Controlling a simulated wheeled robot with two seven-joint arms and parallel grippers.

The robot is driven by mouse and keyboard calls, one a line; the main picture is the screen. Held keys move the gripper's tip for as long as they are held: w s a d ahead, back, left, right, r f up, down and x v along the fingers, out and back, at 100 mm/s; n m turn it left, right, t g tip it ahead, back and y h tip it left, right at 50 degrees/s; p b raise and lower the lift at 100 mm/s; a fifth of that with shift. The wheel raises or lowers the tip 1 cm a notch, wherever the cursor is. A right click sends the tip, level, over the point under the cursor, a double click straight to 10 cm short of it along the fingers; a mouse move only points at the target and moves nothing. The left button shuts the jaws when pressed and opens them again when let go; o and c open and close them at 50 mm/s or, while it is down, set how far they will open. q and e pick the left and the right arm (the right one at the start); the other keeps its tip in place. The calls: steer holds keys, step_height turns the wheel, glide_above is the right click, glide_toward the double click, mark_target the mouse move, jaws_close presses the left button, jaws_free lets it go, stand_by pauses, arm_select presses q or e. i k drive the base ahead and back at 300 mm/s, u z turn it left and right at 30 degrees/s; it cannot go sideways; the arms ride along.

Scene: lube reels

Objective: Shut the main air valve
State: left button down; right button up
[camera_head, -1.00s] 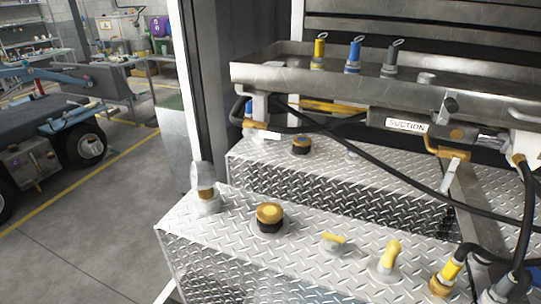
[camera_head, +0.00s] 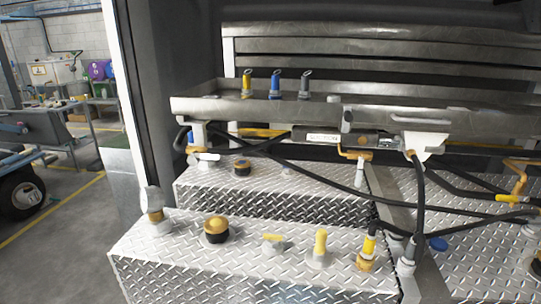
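No part in view is readably marked as the main air valve, so I cannot tell which it is. Several yellow or orange handles show: a small flat yellow lever (camera_head: 273,238) and an upright yellow handle (camera_head: 320,241) on the front diamond-plate tank, an orange handle (camera_head: 357,154) under the metal tray, and a yellow-handled fitting (camera_head: 512,198) at the right edge. Whether any of them is open or shut is not clear. Neither of my grippers is in view.
The front tank (camera_head: 160,262) also carries a brass-coloured cap (camera_head: 216,228) and a yellow-ended hose fitting (camera_head: 368,250). Black hoses (camera_head: 419,210) hang across the front. A metal tray (camera_head: 210,106) runs above. A dark post (camera_head: 150,100) stands at left, with open floor (camera_head: 60,235) beyond.

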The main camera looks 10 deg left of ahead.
mark_target(204, 157)
steer(key=z, duration=0.3)
steer(key=i, duration=0.85)
steer(key=u, duration=1.5)
